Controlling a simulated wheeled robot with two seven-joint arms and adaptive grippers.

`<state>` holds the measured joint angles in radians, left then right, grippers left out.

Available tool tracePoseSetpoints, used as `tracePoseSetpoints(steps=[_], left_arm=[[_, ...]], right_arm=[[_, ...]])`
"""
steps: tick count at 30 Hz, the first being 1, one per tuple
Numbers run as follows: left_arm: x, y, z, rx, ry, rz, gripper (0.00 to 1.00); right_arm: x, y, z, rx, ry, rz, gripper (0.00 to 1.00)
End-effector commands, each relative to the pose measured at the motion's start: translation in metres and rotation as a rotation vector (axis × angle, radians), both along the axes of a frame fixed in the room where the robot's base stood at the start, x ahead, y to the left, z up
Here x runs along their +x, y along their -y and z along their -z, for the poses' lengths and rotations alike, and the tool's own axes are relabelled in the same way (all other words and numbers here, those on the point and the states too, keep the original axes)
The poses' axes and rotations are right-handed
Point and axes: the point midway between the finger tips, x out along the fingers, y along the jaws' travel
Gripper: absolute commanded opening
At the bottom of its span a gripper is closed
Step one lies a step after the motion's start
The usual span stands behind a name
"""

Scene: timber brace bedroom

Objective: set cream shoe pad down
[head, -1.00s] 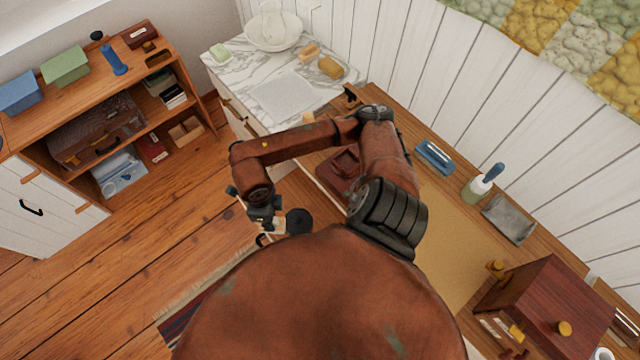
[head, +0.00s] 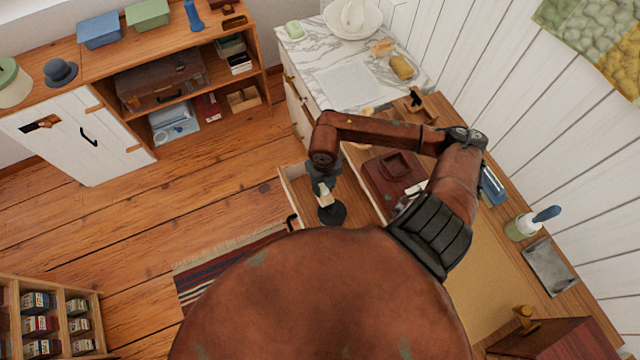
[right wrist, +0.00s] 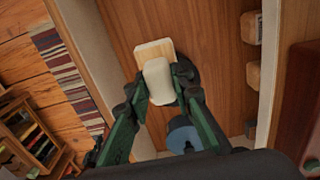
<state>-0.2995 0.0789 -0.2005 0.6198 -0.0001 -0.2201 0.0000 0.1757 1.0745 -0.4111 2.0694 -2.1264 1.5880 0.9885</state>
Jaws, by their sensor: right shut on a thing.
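My right gripper (head: 325,188) points down over an open drawer (head: 291,188). It is shut on the cream shoe pad (head: 326,199), a small pale block. In the right wrist view my right gripper (right wrist: 158,92) has its green-linked fingers on both sides of the pad (right wrist: 157,80). A light wooden piece (right wrist: 153,48) shows just behind the pad; I cannot tell whether it is part of it. The drawer floor (right wrist: 214,45) is brown wood; whether the pad touches it is unclear. My left gripper is not in view.
A dark round thing (head: 333,214) lies just by the pad. A blue round thing (right wrist: 183,136) and small wooden blocks (right wrist: 252,28) are also in the drawer. A dark red box (head: 392,174) stands on the desk. A striped rug (head: 220,270) lies on the floor.

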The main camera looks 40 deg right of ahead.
Motion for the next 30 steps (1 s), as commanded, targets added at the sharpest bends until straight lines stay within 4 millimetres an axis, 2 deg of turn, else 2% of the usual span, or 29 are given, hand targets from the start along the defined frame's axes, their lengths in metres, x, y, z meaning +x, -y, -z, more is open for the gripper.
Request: tracePoseSetpoints(steps=[1,3,10,17,24,30], left_arm=[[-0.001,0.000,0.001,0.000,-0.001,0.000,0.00],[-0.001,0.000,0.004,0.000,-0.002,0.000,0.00],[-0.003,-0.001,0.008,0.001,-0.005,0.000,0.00],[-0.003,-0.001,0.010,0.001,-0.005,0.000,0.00],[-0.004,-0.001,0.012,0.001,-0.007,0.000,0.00],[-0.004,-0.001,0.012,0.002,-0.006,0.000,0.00]], right_arm=[[0.012,0.005,0.006,0.000,-0.001,0.005,0.00],[0.021,0.008,0.021,0.003,-0.001,0.003,0.00],[0.045,0.019,0.053,0.001,-0.001,0.000,0.00],[0.054,0.024,0.064,0.000,-0.001,0.000,0.00],[0.054,0.024,0.094,0.002,-0.002,-0.001,0.00],[0.054,0.024,0.094,0.000,0.000,-0.001,0.00]])
